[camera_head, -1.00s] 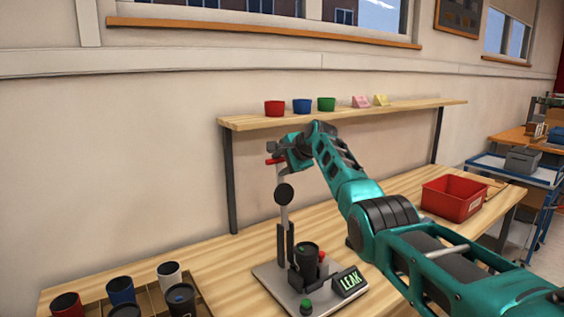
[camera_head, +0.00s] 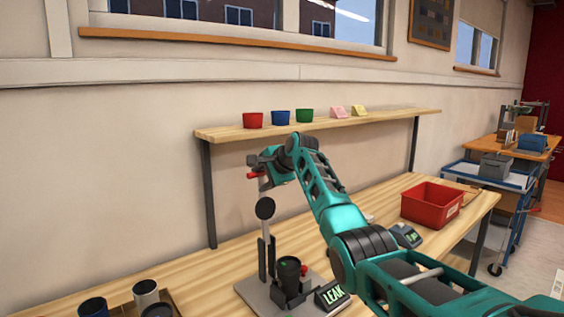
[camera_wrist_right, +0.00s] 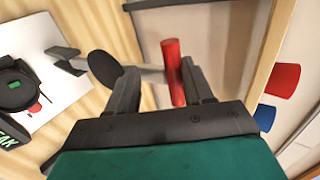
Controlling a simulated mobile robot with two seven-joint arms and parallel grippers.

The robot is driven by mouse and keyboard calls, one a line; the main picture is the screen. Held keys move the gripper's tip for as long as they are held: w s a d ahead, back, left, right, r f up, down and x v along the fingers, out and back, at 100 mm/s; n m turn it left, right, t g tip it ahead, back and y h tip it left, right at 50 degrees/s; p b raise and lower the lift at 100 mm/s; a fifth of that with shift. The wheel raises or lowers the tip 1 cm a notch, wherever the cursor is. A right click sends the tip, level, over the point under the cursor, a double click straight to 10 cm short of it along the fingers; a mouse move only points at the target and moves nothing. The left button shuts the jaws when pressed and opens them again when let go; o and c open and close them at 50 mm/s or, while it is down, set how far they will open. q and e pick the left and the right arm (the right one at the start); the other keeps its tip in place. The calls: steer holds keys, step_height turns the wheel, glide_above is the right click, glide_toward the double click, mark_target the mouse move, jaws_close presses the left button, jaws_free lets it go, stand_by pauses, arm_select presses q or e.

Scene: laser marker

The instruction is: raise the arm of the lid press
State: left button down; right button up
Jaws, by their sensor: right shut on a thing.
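The lid press stands on a light base plate (camera_head: 252,294) on the bench. Its arm stands up steeply above the post, with a black round disc (camera_head: 265,208) partway up and a red handle (camera_head: 252,175) at the top. My right gripper (camera_head: 262,163) is at the handle. In the right wrist view the red handle (camera_wrist_right: 173,75) lies between the fingers of my right gripper (camera_wrist_right: 159,72), which is shut on it. The black disc (camera_wrist_right: 105,68) is just left of the fingers. A dark cup (camera_head: 289,270) stands in the press. My left gripper is not in view.
A LEAK display (camera_head: 332,294) sits at the plate's front right. A shelf (camera_head: 225,132) with cups runs behind the gripper. A red bin (camera_head: 432,204) stands to the right. A rack with cups (camera_head: 146,293) is at the lower left. My right arm spans the bench.

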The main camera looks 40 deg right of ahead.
steer(key=v, duration=1.2)
steer(key=shift+w+b, duration=0.15)
steer(key=shift+b, duration=0.3)
steer(key=shift+r, duration=0.15)
